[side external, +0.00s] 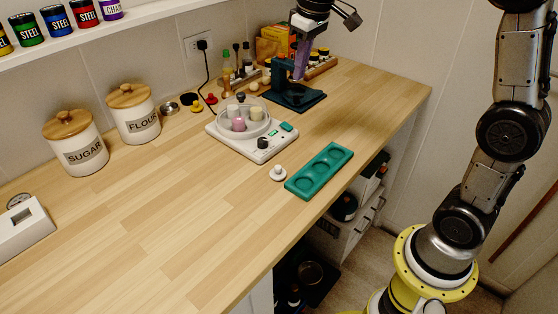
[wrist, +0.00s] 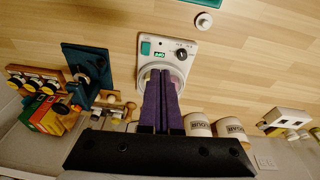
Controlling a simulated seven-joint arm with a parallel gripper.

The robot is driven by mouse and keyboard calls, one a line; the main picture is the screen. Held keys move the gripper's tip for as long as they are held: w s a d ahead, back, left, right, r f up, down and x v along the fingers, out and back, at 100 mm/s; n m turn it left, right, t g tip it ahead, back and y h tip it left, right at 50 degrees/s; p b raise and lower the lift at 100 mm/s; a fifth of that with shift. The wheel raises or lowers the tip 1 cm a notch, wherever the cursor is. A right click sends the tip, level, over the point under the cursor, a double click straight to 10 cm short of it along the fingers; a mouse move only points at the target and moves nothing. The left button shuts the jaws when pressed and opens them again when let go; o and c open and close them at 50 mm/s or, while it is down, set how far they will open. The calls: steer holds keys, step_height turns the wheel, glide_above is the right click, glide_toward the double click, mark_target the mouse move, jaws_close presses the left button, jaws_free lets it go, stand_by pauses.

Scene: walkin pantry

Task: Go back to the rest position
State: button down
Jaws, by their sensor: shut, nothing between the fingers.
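My gripper (side external: 299,76) hangs at the top of the side external view, fingers pointing down, over the back right of the wooden counter. Its two purple fingers are close together and empty. In the wrist view my gripper (wrist: 162,72) shows the fingers side by side, overlapping the white appliance (wrist: 150,50) in the picture. In the side external view the fingers overlap the dark teal stand (side external: 300,101); I cannot tell the exact gap to it.
Two canisters (side external: 77,148) stand at the back. The counter's left middle is clear.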

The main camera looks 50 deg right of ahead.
steer(key=s+a+t, duration=0.2)
steer(key=s, duration=0.8)
steer(key=s+a+t, duration=0.1)
steer(key=s+a, duration=0.2)
steer(key=s, duration=0.7)
steer(key=s+f, duration=0.4)
steer(key=f, duration=0.1)
steer(key=shift+s+f+m, duration=0.15)
steer(key=shift+f+m, duration=0.1)
steer(key=shift+m, duration=0.15)
